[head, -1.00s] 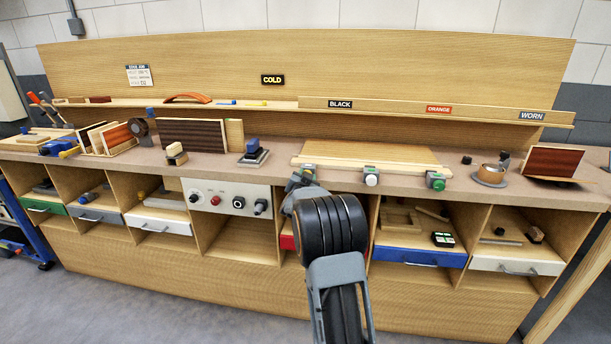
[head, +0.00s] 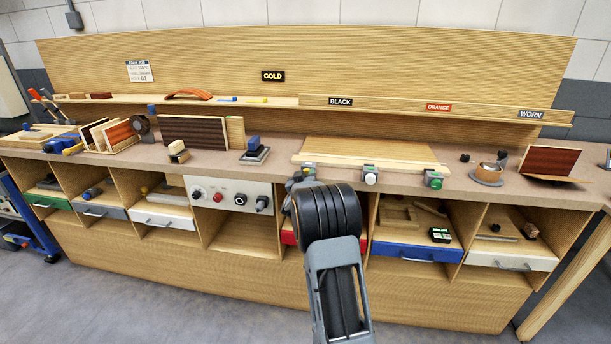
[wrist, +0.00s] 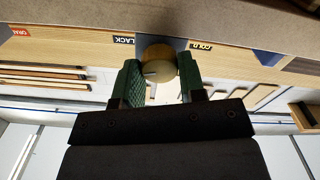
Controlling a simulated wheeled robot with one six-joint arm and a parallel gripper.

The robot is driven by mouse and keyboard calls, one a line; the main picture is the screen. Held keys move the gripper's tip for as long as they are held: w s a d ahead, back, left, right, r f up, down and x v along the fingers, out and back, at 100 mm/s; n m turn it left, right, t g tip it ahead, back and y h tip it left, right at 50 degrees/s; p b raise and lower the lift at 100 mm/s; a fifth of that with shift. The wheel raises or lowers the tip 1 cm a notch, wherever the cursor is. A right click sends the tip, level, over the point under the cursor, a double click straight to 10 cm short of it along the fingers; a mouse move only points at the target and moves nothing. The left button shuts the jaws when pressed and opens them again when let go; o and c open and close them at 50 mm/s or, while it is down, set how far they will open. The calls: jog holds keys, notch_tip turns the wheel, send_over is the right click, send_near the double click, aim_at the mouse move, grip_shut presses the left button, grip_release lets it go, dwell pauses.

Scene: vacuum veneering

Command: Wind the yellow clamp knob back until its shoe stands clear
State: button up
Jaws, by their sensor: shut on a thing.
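In the wrist view the yellow clamp knob (wrist: 157,64) sits between the two green-padded fingers of my gripper (wrist: 160,80). The gripper is shut on it, and a dark pointer mark shows on the knob's face. The top of a grey clamp (head: 307,170) shows just behind my arm, at the left front of the pale board (head: 370,152). The clamp's shoe cannot be made out in either view.
A sanding block (head: 254,150) is to the left. A control panel (head: 228,194) is below the bench top.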

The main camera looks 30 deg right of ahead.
jog(key=shift+r+n, duration=0.1)
jog(key=shift+n, duration=0.2)
jog(key=o, duration=0.9)
jog(key=v, duration=1.3)
jog(key=shift+s+a, duration=0.3)
